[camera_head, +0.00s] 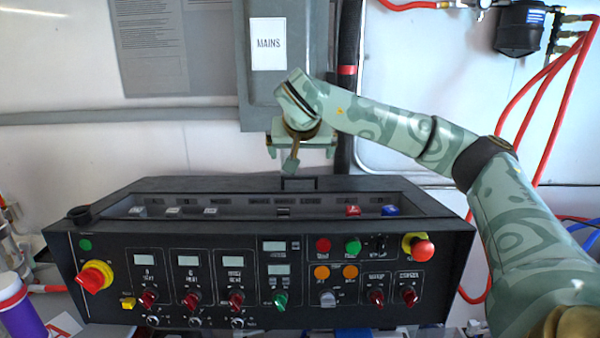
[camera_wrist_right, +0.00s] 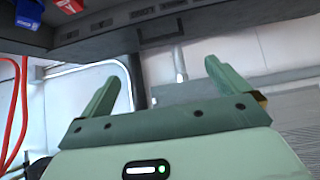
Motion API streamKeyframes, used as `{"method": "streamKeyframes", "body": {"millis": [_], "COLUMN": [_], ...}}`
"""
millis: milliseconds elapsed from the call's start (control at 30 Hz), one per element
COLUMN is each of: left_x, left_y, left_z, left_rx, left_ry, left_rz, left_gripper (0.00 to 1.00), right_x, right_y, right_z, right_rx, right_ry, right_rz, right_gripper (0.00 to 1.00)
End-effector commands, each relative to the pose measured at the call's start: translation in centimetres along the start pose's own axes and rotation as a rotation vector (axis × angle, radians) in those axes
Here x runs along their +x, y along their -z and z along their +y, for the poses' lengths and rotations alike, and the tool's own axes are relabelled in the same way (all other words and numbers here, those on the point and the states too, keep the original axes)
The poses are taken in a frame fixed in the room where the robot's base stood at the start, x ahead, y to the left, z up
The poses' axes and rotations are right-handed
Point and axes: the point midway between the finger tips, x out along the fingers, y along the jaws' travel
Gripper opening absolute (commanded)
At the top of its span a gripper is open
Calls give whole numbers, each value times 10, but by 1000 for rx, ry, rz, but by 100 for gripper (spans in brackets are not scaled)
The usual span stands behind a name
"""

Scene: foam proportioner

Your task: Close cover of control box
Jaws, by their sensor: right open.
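The black control box (camera_head: 340,250) stands in front of me, with its labelled front panel facing me. Its top is open, and white, red and blue switches show inside the recess. The dark cover (camera_head: 220,184) appears raised at the back of the opening, with a small handle (camera_head: 299,179) at its middle. My right gripper (camera_head: 302,150) is open and empty, above and behind the box near the handle. In the right wrist view the handle (camera_wrist_right: 162,40) lies ahead of the two spread fingers (camera_wrist_right: 160,82), apart from them. My left gripper is not in view.
A grey mains box (camera_head: 290,85) hangs on the wall behind my right gripper. Red hoses (camera_head: 540,120) and a black filter (camera_head: 519,28) are at the right. A purple-and-white bottle (camera_head: 18,305) stands at the lower left. The air above the control box is mostly clear.

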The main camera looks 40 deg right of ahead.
Motion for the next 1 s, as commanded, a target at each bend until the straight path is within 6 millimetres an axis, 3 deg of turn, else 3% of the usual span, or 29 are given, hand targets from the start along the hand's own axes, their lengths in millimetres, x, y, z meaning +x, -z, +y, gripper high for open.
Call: {"method": "streamKeyframes", "body": {"millis": [167, 300, 500, 667, 933, 1000], "left_x": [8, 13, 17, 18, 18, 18], "left_y": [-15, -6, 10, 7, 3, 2], "left_z": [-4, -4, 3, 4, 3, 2], "left_rx": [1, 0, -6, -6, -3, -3], "left_ry": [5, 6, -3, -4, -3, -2], "left_rz": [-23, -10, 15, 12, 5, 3], "left_gripper": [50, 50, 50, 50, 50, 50], "right_x": [50, 84, 117, 128, 129, 129], "right_y": [-4, -4, -2, -2, -1, -1], "right_z": [-1, -1, -2, -1, -1, -1], "right_rx": [-1, -1, 0, -1, -1, -1], "right_ry": [-3, -1, 1, 2, 3, 3], "right_rz": [-7, -6, -4, -2, -1, -1], "right_gripper": [100, 100, 100, 100, 100, 83]}}
